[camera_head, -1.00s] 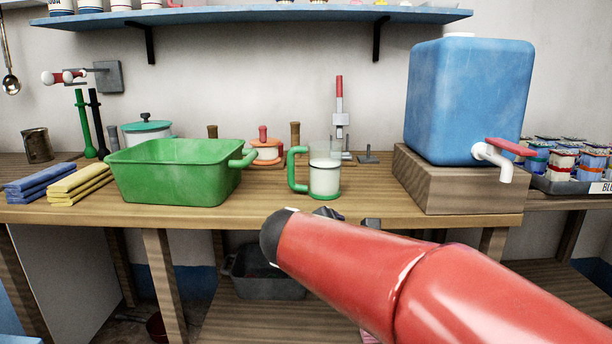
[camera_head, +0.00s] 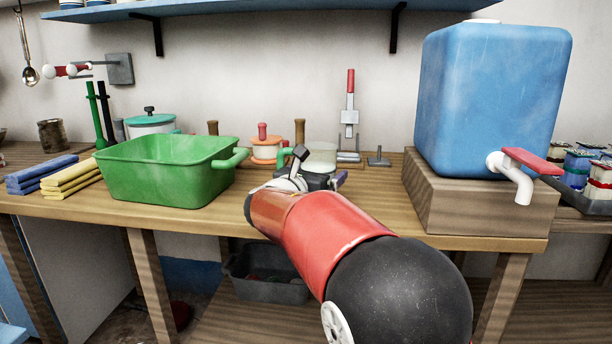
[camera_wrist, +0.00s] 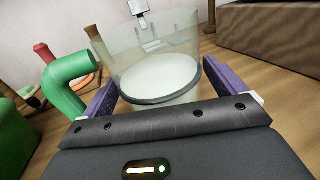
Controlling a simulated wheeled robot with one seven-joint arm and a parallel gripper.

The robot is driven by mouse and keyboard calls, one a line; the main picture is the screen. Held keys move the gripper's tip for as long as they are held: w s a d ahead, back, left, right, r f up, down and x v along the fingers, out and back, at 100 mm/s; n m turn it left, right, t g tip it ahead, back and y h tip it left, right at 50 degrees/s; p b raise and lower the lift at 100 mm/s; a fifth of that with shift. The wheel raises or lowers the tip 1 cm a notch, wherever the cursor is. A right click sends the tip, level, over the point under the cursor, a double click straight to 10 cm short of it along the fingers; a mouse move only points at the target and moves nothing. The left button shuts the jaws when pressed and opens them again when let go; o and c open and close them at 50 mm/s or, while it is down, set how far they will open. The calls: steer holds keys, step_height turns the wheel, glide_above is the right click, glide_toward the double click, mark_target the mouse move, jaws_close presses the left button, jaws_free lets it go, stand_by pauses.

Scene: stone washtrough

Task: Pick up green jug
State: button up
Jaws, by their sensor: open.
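The green jug (camera_wrist: 158,75) is a clear cup with a green handle and a pale content inside. In the wrist view it stands between the two purple fingers of my gripper (camera_wrist: 165,95), its handle (camera_wrist: 68,80) outside the left finger. The fingers are apart; I cannot tell whether either touches the wall. In the head view my gripper (camera_head: 315,172) is over the table in front of the jug (camera_head: 321,158) and hides most of it. Its base is hidden in both views.
A green basin (camera_head: 165,178) stands left of the jug, its handle close to my gripper. A blue water tank (camera_head: 490,100) with a tap sits on a wooden block (camera_head: 455,205) to the right. Spools and a metal stand (camera_head: 349,130) are behind. Folded cloths (camera_head: 70,180) lie far left.

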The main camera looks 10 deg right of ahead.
steer(key=shift+w+d, duration=0.3)
steer(key=shift+w, duration=0.1)
steer(key=shift+c, duration=0.2)
steer(key=c, duration=1.4)
steer(key=shift+r, duration=0.1)
